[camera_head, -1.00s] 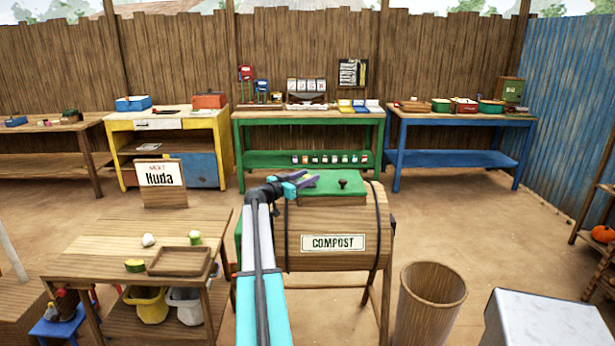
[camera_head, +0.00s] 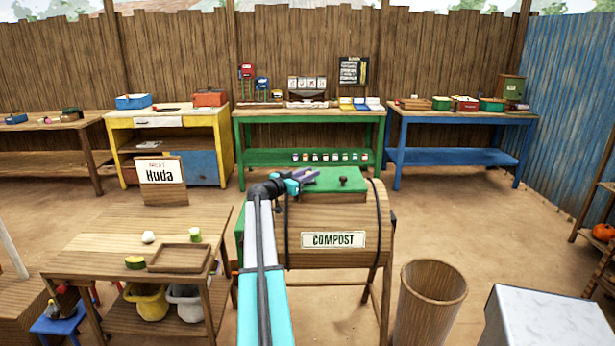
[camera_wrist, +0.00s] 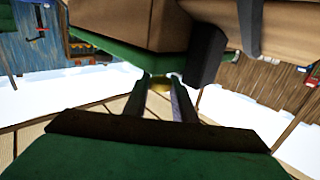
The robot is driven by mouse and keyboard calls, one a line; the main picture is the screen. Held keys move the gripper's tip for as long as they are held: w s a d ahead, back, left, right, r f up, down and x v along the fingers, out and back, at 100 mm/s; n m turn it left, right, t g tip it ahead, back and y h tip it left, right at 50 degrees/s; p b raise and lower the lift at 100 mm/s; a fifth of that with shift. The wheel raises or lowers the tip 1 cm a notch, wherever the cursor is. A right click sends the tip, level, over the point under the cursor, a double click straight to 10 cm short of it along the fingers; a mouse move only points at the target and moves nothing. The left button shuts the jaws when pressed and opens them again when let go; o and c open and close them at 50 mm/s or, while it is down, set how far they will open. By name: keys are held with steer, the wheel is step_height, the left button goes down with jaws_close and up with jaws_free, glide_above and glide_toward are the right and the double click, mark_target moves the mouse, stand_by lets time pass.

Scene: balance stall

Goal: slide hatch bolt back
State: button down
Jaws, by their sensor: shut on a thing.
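The compost drum (camera_head: 300,255) lies on its side on a wooden stand, just right of my arm in the head view. Its green hatch (camera_head: 325,184) is on top, with a dark round knob (camera_head: 343,182). My gripper (camera_head: 311,175) is at the left part of the hatch. In the wrist view its two dark fingers (camera_wrist: 160,98) close around a small brass-yellow piece (camera_wrist: 160,84), which seems to be the hatch bolt. Most of that piece is hidden by the fingers, so I cannot tell how far it is slid.
A wooden bin (camera_head: 431,305) stands right of the drum. A small table (camera_head: 110,255) with a tray (camera_head: 180,258) is on the left. A white box (camera_head: 550,320) is at the front right. Open floor lies between the drum and the back benches.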

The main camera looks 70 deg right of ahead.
steer(key=shift+s+d+f+b, duration=0.1)
steer(key=shift+s+d+b, duration=0.1)
steer(key=shift+s+b, duration=0.4)
steer(key=shift+s+d+f+b, duration=0.1)
steer(key=shift+s+d+b, duration=0.1)
steer(key=shift+s+b, duration=0.4)
steer(key=shift+s+r, duration=0.15)
steer(key=shift+r, duration=0.05)
steer(key=shift+d, duration=0.1)
steer(key=c, duration=1.5)
jaws_free()
steer(key=shift+s, duration=0.1)
steer(key=b+v, duration=0.3)
steer(key=v, duration=1.1)
